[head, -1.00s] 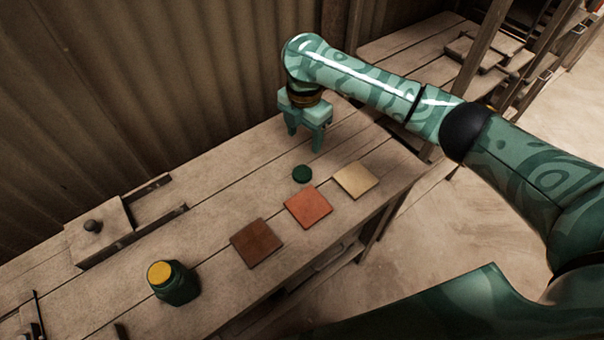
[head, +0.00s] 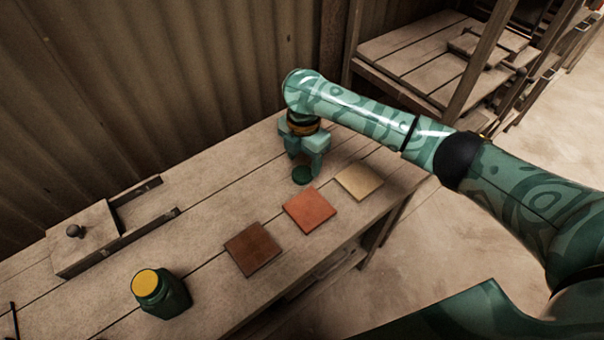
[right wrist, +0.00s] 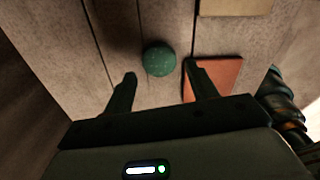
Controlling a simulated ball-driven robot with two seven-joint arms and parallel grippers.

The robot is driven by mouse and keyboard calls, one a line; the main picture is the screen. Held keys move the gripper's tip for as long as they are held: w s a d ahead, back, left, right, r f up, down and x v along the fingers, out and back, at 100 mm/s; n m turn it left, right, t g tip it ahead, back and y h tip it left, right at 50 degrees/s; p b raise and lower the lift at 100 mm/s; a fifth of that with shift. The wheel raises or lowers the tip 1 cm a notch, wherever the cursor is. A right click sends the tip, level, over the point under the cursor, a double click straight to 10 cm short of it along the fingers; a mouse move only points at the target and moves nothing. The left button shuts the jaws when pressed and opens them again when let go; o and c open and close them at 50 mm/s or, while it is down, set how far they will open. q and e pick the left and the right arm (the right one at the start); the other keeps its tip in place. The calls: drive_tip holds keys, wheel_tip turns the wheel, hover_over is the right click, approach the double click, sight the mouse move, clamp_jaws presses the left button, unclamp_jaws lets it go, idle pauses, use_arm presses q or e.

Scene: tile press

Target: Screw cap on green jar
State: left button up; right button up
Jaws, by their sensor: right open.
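The green jar (head: 167,298) stands upright on the bench at the lower left of the head view, with a yellow top (head: 146,282). A dark green round cap (head: 303,174) lies on the bench behind the orange tile. It also shows as a green disc (right wrist: 159,60) in the right wrist view. My right gripper (head: 310,170) is open and empty, pointing down just above and behind the cap. In the right wrist view its two fingers (right wrist: 161,82) point toward the cap, which lies beyond and between the tips. My left gripper is not in view.
Brown (head: 253,249), orange (head: 309,210) and cream (head: 359,181) tiles lie in a row along the bench's front edge. A wooden press with a knob (head: 82,235) stands at the left. A corrugated wall (head: 130,90) runs behind the bench. Bare bench lies between press and tiles.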

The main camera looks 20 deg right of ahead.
sight(303, 172)
wheel_tip(303, 172, down, 4)
drive_tip(key=shift+w+f+b, duration=0.15)
drive_tip(key=shift+f+b, duration=0.05)
drive_tip(key=shift+b, duration=0.95)
drive_tip(key=shift+r, duration=0.1)
drive_tip(key=c, duration=0.7)
drive_tip(key=shift+r, duration=0.15)
